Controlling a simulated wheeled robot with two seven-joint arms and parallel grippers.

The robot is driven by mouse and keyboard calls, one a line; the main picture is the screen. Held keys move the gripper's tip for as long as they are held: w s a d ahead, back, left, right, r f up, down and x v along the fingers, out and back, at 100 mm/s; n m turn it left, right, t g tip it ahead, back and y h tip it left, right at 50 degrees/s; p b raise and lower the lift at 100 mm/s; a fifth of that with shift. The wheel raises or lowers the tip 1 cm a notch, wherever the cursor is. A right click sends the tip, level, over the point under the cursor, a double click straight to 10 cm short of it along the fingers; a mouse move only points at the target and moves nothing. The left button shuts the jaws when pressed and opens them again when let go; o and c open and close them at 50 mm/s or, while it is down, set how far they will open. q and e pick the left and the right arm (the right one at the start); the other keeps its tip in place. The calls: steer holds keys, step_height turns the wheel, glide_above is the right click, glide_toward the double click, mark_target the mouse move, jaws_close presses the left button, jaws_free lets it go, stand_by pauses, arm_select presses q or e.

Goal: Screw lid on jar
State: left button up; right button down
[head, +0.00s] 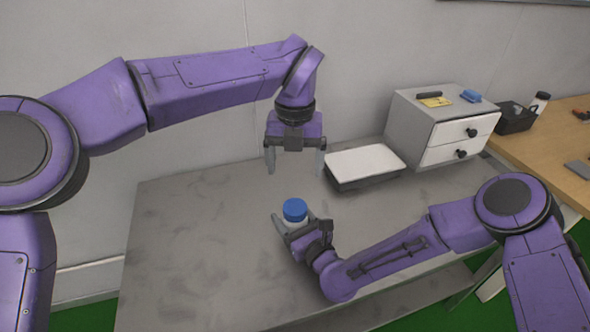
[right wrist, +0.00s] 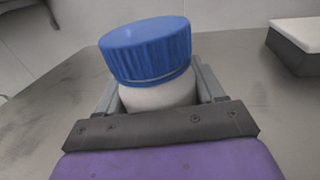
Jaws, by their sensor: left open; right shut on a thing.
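The jar is white with a ribbed blue lid (head: 295,209) on its top. In the right wrist view the lid (right wrist: 147,50) sits on the white jar (right wrist: 158,95), looking slightly tilted, with a thin line under its rim. I cannot tell how tightly it is on. My right gripper (head: 293,224) is shut on the jar body, one finger on each side, at the table. My left gripper (head: 295,168) is open and empty, pointing down above the lid and apart from it. The jar's lower part is hidden by the right gripper.
A grey table (head: 190,250) lies below, mostly clear on the left. A flat box with a white top (head: 364,162) stands behind right of the jar. A grey drawer unit (head: 440,125) stands farther right, beside a wooden desk (head: 545,140) with a black tray (head: 513,117).

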steer(key=shift+c, duration=0.2)
jaws_free()
steer(key=b+v, duration=0.2)
steer(key=v, duration=0.7)
steer(key=shift+s+d+f, duration=0.1)
steer(key=shift+s+d, duration=0.35)
steer(key=shift+s, duration=0.2)
